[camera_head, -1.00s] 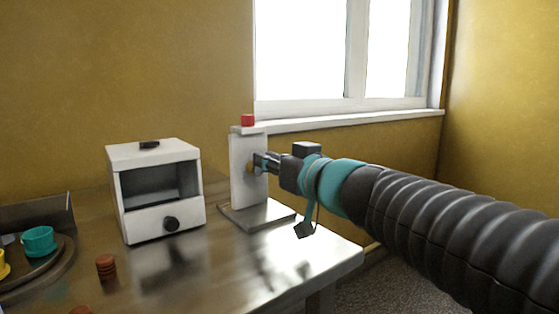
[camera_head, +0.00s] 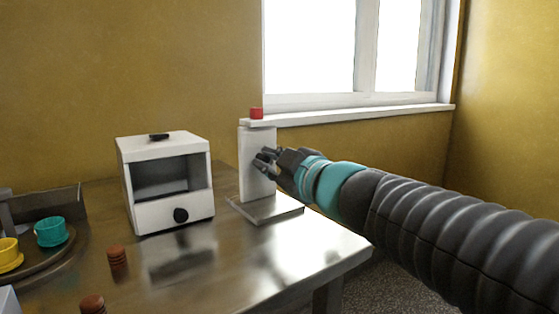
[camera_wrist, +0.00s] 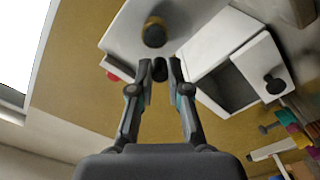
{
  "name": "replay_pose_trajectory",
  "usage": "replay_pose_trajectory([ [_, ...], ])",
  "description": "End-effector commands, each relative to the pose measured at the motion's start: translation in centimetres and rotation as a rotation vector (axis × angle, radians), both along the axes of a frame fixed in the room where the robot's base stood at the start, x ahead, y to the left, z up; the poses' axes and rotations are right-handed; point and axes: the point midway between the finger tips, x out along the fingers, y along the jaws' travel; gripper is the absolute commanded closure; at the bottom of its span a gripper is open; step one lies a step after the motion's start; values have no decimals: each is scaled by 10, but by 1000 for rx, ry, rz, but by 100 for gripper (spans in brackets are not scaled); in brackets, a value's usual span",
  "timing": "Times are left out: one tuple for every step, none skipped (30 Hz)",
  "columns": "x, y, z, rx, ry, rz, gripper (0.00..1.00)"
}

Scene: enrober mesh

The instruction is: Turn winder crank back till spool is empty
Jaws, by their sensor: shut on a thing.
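The winder is a white upright post (camera_head: 256,180) on a flat grey base plate (camera_head: 268,208), with a red block (camera_head: 256,113) on top. My gripper (camera_head: 265,158) is at the post's face, its fingers partly covering the crank. In the wrist view, my gripper (camera_wrist: 160,74) is closed on a small dark crank knob (camera_wrist: 160,67) at its fingertips. Just beyond the knob is a round brown-gold part (camera_wrist: 154,34) on the white post, perhaps the spool or hub. I cannot tell whether anything is wound on it.
A white open-fronted box (camera_head: 168,212) with a dark knob stands left of the winder. Brown ridged stacks (camera_head: 117,262), a teal cup (camera_head: 51,232) and a yellow cup (camera_head: 9,252) are farther left. The window sill (camera_head: 365,112) is behind.

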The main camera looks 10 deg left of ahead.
Motion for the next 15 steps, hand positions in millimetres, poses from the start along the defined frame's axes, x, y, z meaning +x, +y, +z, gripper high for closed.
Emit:
replay_pose_trajectory([
  [-1,1,-3,-29,-33,1,100],
  [-1,1,-4,-48,-55,0,100],
  [-1,1,-5,-73,-84,0,100],
  [-2,2,-6,-92,-106,0,100],
  [-2,2,-7,-111,-128,0,100],
  [-2,2,-8,-135,-157,0,100],
  [-2,2,-8,-154,-179,-1,100],
  [-3,2,-9,-172,-200,-1,100],
  [-3,3,-10,-197,-229,-1,100],
  [-3,3,-11,-215,-251,-1,100],
  [-3,3,-12,-233,-272,-1,100],
  [-3,3,-13,-257,-301,-1,100],
  [-3,3,-14,-275,-323,-1,100],
  [-4,3,-14,-294,-345,-1,100],
  [-4,3,-15,-319,-374,-1,100],
])
